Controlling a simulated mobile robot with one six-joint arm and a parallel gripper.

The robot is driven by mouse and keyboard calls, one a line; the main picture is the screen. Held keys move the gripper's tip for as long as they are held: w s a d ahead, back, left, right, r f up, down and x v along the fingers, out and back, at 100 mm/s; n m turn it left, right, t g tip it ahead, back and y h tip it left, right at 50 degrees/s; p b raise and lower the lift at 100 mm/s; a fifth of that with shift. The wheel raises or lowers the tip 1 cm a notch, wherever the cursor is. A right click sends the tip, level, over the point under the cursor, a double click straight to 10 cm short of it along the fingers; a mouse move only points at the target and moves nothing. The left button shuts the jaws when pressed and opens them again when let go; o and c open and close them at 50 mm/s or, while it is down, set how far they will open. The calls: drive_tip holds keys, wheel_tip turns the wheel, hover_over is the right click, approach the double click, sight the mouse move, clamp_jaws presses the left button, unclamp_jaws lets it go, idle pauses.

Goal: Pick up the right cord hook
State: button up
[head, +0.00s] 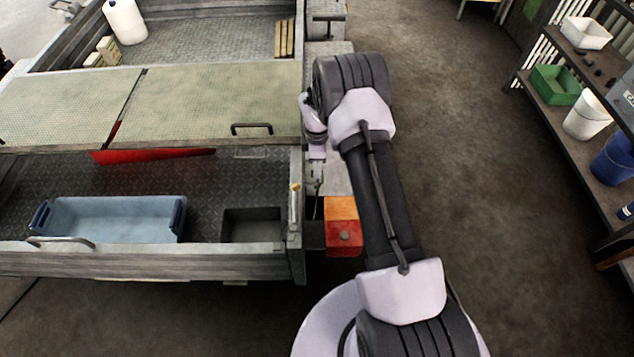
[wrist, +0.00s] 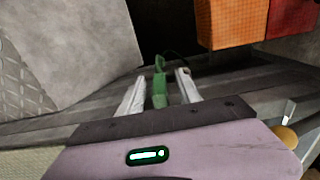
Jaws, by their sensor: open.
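A green cord hook (wrist: 160,90) shows in the wrist view, on the grey ribbed side wall of the trailer. My gripper (wrist: 162,73) is open, with one pale finger on each side of the hook. A gap shows between the hook and each finger, so the jaws are apart from it. In the head view my gripper (head: 316,172) points down at the trailer's right edge, beside the lights. A small green sliver of the hook (head: 316,188) shows just below it; my gripper hides most of that spot.
An orange and red tail light (head: 343,225) sits close to my gripper. The trailer bed holds a blue bin (head: 115,220) and a dark open box (head: 252,225). A shelf with a green crate (head: 556,85) and buckets stands at right. The floor between is clear.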

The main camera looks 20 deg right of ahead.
clamp_jaws()
drive_tip(key=shift+r, duration=0.1)
